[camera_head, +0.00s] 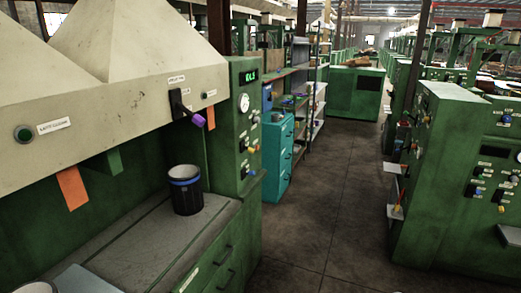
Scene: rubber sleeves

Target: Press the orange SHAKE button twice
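Neither gripper shows in the head view. A green control panel (247,130) faces the aisle at the end of the left bench. It carries a lit green display (247,76), a round white gauge (244,102) and several small knobs or buttons. Their labels are too small to read, so I cannot tell which one, if any, is the orange SHAKE button. A green round button (23,134) with a white label sits on the cream hood at the left. A black lever with a purple knob (198,120) sticks out below the hood's edge.
A black bin with a blue band (187,193) stands on the grey bench top (160,240). Orange flaps (72,188) hang under the hood. A teal cabinet (278,155) and shelves line the aisle. A green machine (440,180) stands at right. The aisle floor (335,215) is clear.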

